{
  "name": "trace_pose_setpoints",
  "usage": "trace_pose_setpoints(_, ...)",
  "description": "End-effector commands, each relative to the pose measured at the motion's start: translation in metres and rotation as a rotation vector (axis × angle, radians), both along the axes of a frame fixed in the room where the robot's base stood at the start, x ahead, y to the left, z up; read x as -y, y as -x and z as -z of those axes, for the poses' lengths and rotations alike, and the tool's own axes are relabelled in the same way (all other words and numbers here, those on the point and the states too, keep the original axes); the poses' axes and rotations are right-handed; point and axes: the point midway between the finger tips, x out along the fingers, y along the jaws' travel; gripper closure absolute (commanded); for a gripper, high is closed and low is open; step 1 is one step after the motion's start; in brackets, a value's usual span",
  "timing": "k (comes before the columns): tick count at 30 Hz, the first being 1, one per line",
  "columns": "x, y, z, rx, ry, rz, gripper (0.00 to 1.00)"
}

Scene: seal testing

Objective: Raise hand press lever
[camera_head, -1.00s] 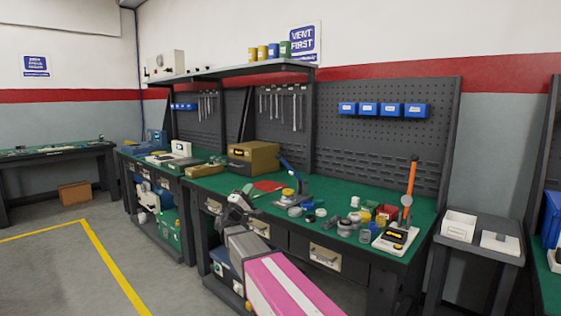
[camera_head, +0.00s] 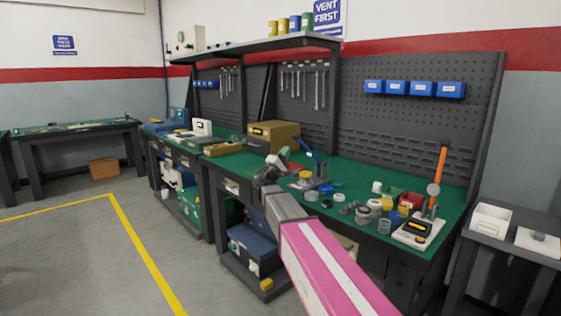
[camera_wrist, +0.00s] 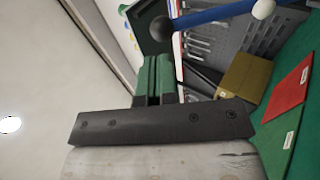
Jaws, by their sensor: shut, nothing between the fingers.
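The hand press (camera_head: 306,182) stands on the green bench top, with a yellow part at its base. Its blue lever (camera_head: 308,148) slants up and to the left. In the wrist view a blue bar (camera_wrist: 215,15) with a grey ball (camera_wrist: 264,8) crosses the top; it looks like this lever. My gripper (camera_head: 279,160) is just left of the lever in the head view, with its fingers together and empty. Its fingers also show in the wrist view (camera_wrist: 154,78), just below the bar. I cannot tell whether they touch it.
A brown box (camera_head: 273,134) and a red mat (camera_wrist: 288,93) lie behind the gripper. Several small parts and an orange-handled tool (camera_head: 438,175) crowd the bench's right side. A shelf (camera_head: 265,44) overhangs the back. Floor (camera_head: 80,260) in front is clear.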

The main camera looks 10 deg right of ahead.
Motion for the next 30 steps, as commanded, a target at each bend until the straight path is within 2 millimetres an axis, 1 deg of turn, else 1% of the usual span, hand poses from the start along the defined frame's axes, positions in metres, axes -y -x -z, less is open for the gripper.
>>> trace_pose_setpoints(1, 0.006, -0.008, -0.006, 0.001, 0.000, 0.001, 1.00)
trace_pose_setpoints(3, 0.013, -0.014, -0.014, 0.002, 0.000, 0.002, 1.00)
trace_pose_setpoints(10, 0.029, -0.029, -0.030, 0.000, 0.000, 0.000, 1.00)
trace_pose_setpoints(15, 0.034, -0.033, -0.035, 0.000, 0.000, 0.000, 1.00)
trace_pose_setpoints(26, 0.034, -0.033, -0.036, -0.001, -0.001, 0.000, 1.00)
trace_pose_setpoints(30, 0.036, -0.034, -0.039, -0.007, -0.011, 0.001, 1.00)
